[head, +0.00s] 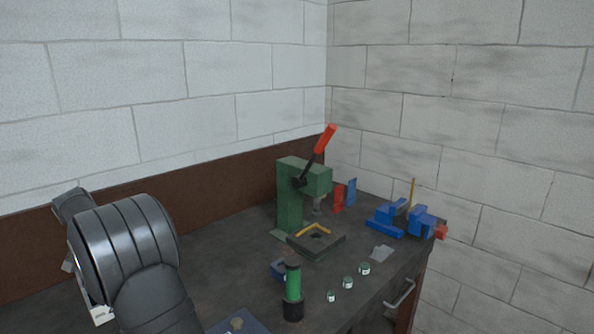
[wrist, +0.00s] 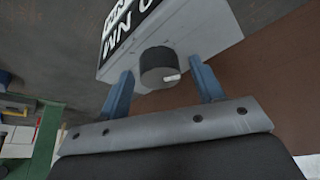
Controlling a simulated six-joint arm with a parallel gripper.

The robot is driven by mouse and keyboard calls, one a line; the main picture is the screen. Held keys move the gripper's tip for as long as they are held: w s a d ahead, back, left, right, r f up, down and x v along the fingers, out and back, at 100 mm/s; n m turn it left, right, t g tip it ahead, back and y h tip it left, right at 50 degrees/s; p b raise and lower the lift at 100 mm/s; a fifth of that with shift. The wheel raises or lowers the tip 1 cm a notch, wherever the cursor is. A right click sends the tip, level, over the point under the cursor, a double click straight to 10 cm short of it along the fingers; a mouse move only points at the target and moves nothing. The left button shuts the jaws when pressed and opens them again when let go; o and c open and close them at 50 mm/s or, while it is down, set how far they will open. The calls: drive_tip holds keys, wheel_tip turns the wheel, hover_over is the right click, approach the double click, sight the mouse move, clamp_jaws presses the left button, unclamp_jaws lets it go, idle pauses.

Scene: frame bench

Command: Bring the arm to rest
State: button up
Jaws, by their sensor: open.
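My gripper (wrist: 160,70) shows in the wrist view, its two blue fingers apart. A black round knob (wrist: 157,67) with a pale pointer mark, on a grey box (wrist: 185,35) with black-and-white lettering, appears between the fingers. I cannot tell whether the fingers touch the knob or how deep they reach around it. In the head view my arm fills the lower left and hides the gripper. A small pale part of something shows beside the arm there, too little to identify.
A green press (head: 290,200) with a red-handled lever (head: 325,138) stands on the dark bench (head: 230,225). A green-and-black cylinder (head: 293,285), several small round pieces (head: 348,282) and a blue vise (head: 385,218) stand to its front and right. A brown board (head: 220,185) runs along the wall.

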drive_tip(key=shift+r, duration=0.1)
drive_tip(key=v, duration=1.8)
drive_tip(key=x, duration=1.8)
drive_tip(key=n, duration=0.2)
drive_tip(key=n+y, duration=0.1)
drive_tip(key=n, duration=0.1)
drive_tip(key=shift+d+g+y, duration=0.1)
drive_tip(key=shift+g+y, duration=0.2)
drive_tip(key=n+g, duration=0.1)
drive_tip(key=n, duration=0.3)
drive_tip(key=shift+w+d+y, duration=0.1)
drive_tip(key=shift+w+y, duration=0.05)
drive_tip(key=shift+y, duration=0.25)
drive_tip(key=n+g, duration=0.1)
drive_tip(key=n, duration=0.1)
drive_tip(key=n+g+y, duration=0.1)
drive_tip(key=n, duration=0.2)
drive_tip(key=shift+w, duration=0.1)
drive_tip(key=shift+w+n+g, duration=0.1)
drive_tip(key=shift+n+g, duration=0.7)
drive_tip(key=shift+n, duration=1.4)
